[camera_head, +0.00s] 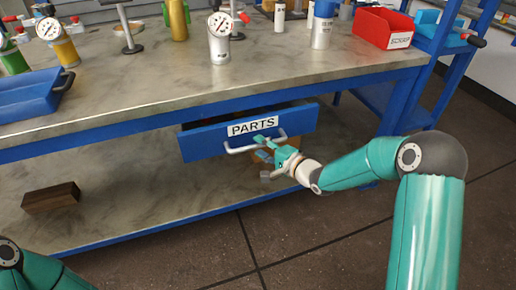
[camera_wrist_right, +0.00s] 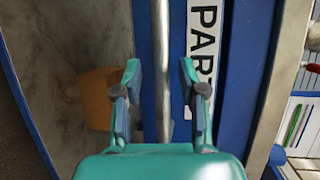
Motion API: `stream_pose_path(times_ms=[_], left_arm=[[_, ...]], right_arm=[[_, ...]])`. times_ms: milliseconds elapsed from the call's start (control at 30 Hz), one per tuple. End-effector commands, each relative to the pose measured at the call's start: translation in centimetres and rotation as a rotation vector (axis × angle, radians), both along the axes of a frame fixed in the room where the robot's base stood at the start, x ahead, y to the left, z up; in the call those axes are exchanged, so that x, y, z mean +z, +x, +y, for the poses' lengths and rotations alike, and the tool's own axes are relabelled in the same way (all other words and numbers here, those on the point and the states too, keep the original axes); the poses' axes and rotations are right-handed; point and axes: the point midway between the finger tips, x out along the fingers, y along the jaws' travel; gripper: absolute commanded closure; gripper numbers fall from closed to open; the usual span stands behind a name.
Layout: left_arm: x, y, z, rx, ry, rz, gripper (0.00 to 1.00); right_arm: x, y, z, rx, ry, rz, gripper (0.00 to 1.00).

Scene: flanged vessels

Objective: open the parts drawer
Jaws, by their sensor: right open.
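The blue parts drawer (camera_head: 200,143) under the bench top stands partly out, with a dark gap above its front. It bears a white PARTS label (camera_head: 252,127) and a pale bar handle (camera_head: 238,150). My right gripper (camera_head: 264,148) is at the right part of the handle. In the right wrist view, the handle (camera_wrist_right: 162,35) runs between the two fingers of my open right gripper (camera_wrist_right: 160,82), with gaps on both sides. The drawer front (camera_wrist_right: 178,60) lies behind it. My left gripper is out of view; only part of my left arm shows at the lower left.
The bench top (camera_head: 150,80) holds a blue tray (camera_head: 25,98), a gauge vessel (camera_head: 219,45) and a red bin (camera_head: 383,28). A brown block (camera_head: 52,198) lies on the lower shelf. An orange-brown box (camera_wrist_right: 98,98) is below the handle. The floor in front is clear.

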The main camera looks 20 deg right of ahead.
Motion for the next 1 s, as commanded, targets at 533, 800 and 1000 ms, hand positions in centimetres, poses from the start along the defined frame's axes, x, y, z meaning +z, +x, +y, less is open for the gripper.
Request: stream_pose_path(times_ms=[533, 800, 1000], left_arm=[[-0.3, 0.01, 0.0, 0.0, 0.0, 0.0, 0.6], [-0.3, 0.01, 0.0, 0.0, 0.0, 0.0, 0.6], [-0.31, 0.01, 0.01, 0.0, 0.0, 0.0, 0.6]], right_arm=[[-0.26, 1.37, 0.62, -0.001, 0.001, 0.0, 0.69], [-0.29, 1.33, 0.6, -0.001, 0.0, 0.001, 1.0], [-0.37, 1.3, 0.58, -0.001, 0.0, 0.002, 1.0]])
